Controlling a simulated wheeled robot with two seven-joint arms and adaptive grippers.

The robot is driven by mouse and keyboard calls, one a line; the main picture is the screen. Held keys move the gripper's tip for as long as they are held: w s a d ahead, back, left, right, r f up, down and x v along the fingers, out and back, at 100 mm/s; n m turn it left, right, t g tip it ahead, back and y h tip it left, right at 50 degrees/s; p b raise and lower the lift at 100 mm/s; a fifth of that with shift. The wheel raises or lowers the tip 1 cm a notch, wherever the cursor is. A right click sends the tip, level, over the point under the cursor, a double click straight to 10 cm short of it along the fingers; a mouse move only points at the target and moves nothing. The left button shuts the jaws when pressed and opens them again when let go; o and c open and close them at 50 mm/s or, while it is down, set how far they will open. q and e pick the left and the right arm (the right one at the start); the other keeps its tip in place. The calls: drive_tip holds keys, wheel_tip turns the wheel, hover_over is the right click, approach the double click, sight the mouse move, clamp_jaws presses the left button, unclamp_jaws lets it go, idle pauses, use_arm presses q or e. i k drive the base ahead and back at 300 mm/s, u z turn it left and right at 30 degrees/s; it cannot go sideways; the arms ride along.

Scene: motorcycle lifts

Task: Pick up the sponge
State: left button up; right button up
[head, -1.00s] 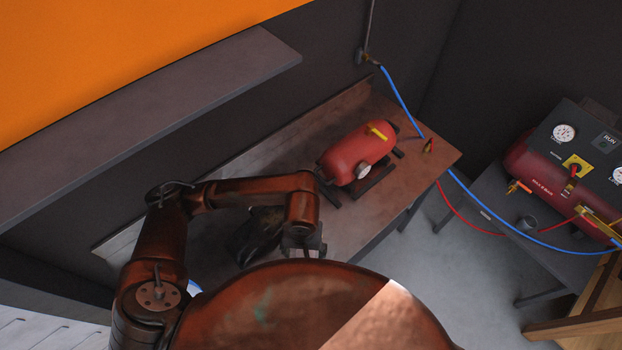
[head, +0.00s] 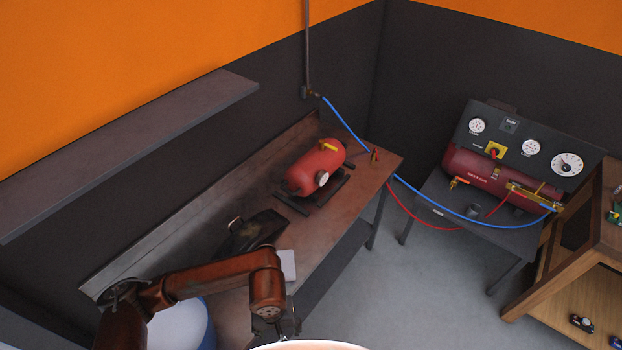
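No object in the head view is clearly a sponge. A small pale block (head: 287,265) lies on the brown workbench (head: 345,215) near its front edge, and I cannot tell whether it is the sponge. My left arm comes in from the left and bends down over the bench front. My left gripper (head: 284,328) is at the bottom of the view, below the pale block in the picture. Its fingers are small and partly cut off, so I cannot tell if they are open. My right gripper is not in view.
A dark metal box (head: 256,232) and a red tank (head: 315,167) stand on the bench. A blue-and-white container (head: 185,325) is behind my arm. A red compressor (head: 490,172) sits on a side table, joined by hoses. Wooden shelving (head: 560,265) stands right; grey floor lies between.

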sight(286, 255)
drive_tip(key=k, duration=1.1)
